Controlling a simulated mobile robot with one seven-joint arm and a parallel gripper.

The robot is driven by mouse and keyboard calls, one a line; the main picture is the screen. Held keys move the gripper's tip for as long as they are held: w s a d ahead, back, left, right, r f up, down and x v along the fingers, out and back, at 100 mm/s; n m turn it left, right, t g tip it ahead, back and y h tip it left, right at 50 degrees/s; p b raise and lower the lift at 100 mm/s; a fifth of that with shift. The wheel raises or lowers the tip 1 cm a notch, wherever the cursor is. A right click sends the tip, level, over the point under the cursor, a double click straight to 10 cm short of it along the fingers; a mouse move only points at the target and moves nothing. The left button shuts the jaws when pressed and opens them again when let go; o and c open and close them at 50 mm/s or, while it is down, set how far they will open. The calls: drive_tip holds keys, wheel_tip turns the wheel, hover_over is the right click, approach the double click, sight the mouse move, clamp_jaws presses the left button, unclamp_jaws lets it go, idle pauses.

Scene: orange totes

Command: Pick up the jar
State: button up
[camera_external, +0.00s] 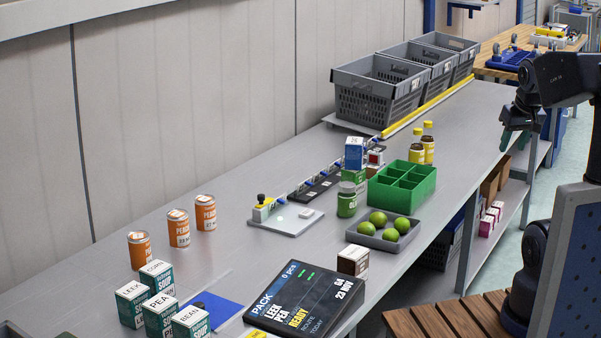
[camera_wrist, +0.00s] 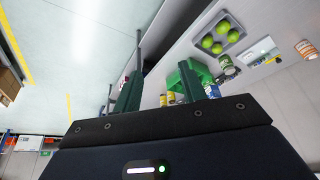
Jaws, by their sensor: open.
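A small green jar (camera_external: 347,199) with a pale lid stands upright on the grey bench, left of the green divided box and behind the tray of limes. It likely also shows in the wrist view as a small pale-and-green cylinder (camera_wrist: 227,65), tilted by the camera angle. My gripper (camera_external: 508,136) is at the right of the external view, up beyond the bench's front edge and well away from the jar. In the wrist view my gripper (camera_wrist: 161,62) has its two dark fingers apart, with nothing between them.
The green divided box (camera_external: 402,187), grey lime tray (camera_external: 384,238), two yellow bottles (camera_external: 421,148) and blue-white carton (camera_external: 354,153) stand near the jar. Orange cans (camera_external: 179,228), soup cartons (camera_external: 160,314) and a display (camera_external: 305,300) lie nearer. Grey crates (camera_external: 378,92) stand behind.

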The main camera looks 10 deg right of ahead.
drive_tip(key=o, duration=0.8)
drive_tip(key=shift+w, duration=0.1)
